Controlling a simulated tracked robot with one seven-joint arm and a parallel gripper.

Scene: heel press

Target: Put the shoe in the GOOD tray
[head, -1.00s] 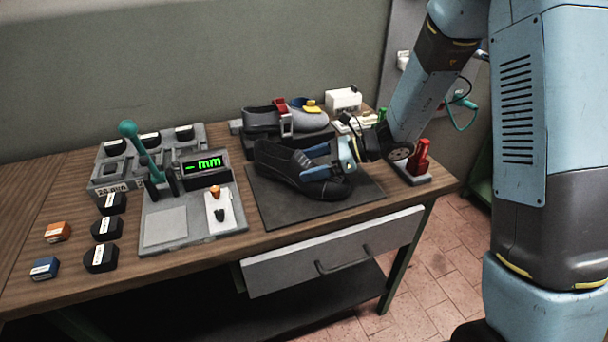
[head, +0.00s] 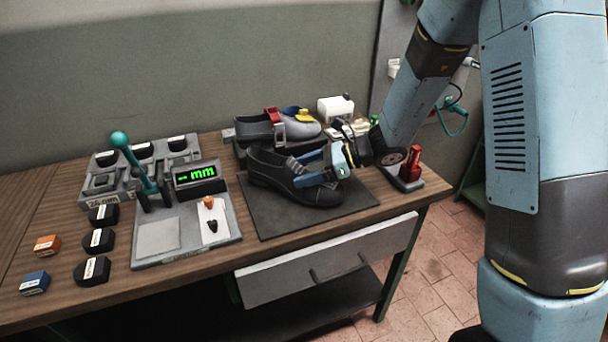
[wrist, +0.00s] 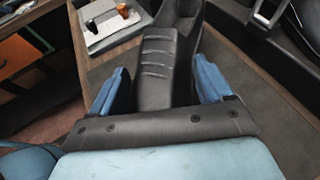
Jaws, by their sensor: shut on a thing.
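A black shoe (head: 265,168) is on or just over the dark mat (head: 248,216), toe to the right. My gripper (head: 312,172) reaches in from the right, its blue fingers on the shoe's upper. In the wrist view my gripper (wrist: 160,90) has one blue finger on each side of the ridged shoe (wrist: 165,55), shut on it. I cannot tell whether the sole touches the mat. A grey shoe (head: 300,128) sits in a clamp stand behind. No tray marked GOOD can be read in these views.
A gauge with a green "mm" display (head: 194,175) and a teal lever (head: 120,140) stands left of the mat. Black blocks (head: 97,240) lie farther left. A red clamp piece (head: 411,168) stands at the right table corner. A white box (head: 335,108) is behind.

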